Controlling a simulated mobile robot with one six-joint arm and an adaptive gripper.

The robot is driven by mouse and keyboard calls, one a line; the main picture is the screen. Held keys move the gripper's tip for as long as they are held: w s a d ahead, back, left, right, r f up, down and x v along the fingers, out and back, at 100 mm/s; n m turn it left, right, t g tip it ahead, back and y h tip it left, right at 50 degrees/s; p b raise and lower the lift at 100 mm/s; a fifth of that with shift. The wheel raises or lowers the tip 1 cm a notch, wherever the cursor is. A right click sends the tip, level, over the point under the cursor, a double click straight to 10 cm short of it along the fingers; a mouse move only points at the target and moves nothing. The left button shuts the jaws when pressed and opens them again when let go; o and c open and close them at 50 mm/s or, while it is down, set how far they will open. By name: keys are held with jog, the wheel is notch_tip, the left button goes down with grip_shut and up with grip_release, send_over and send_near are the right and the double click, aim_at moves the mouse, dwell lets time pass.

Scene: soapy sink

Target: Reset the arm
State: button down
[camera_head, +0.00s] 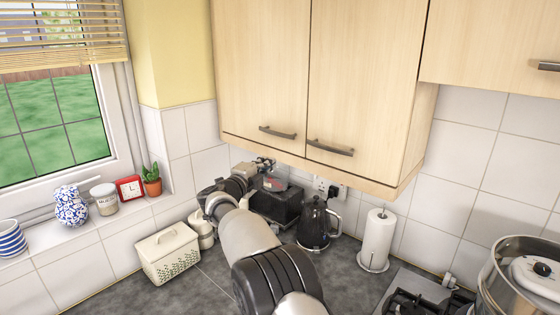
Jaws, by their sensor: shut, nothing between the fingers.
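My arm reaches from the bottom middle of the head view into the corner of the worktop. My gripper (265,163) is at its far end, small in the picture, just under the lower edge of the wall cupboards and above the black toaster-like box (277,204). The gripper is shut, and I see nothing held in it. Whether it touches the cupboard or the box cannot be told from this angle. My arm hides part of the worktop and of the things behind it.
Wooden wall cupboards (365,70) hang close above my gripper. A black kettle (316,222), a paper towel roll (377,240) and a cream bread bin (168,253) stand on the grey worktop (205,285). A steel pot (522,278) is at right. A cactus (151,180) stands on the sill.

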jog(key=s+d+r+n+t+y+b, duration=0.1)
jog(key=s+d+r+n+y+b, duration=0.1)
jog(key=r+n+y, duration=0.25)
jog(key=s+d+r+n+y+b, duration=0.1)
jog(key=s+r+n+y+b, duration=0.15)
jog(key=r+n, duration=0.3)
jog(key=s+d+n+g+y+b, duration=0.1)
jog(key=s+d+n+y+b, duration=0.2)
jog(key=s, duration=0.4)
jog(key=s+d+f+n+g+h+b, duration=0.1)
jog(key=s+d+f+n+g+b, duration=0.1)
jog(key=s+f, duration=0.8)
jog(key=s+d+f+n+g+b, duration=0.2)
jog(key=s+d+f+n+g, duration=0.2)
jog(key=s, duration=1.7)
jog(key=s+d+f+n+g+h+b, duration=0.1)
jog(key=s+d+f+g, duration=0.4)
jog(key=s+d+f, duration=0.5)
jog(key=s+f+n+b, duration=0.1)
jog(key=s+f+n, duration=0.1)
jog(key=s+f, duration=0.3)
jog(key=shift+s+f+n+g+h, duration=0.3)
jog(key=shift+s+f+g, duration=0.1)
jog(key=shift+f, duration=0.25)
jog(key=shift+d, duration=0.25)
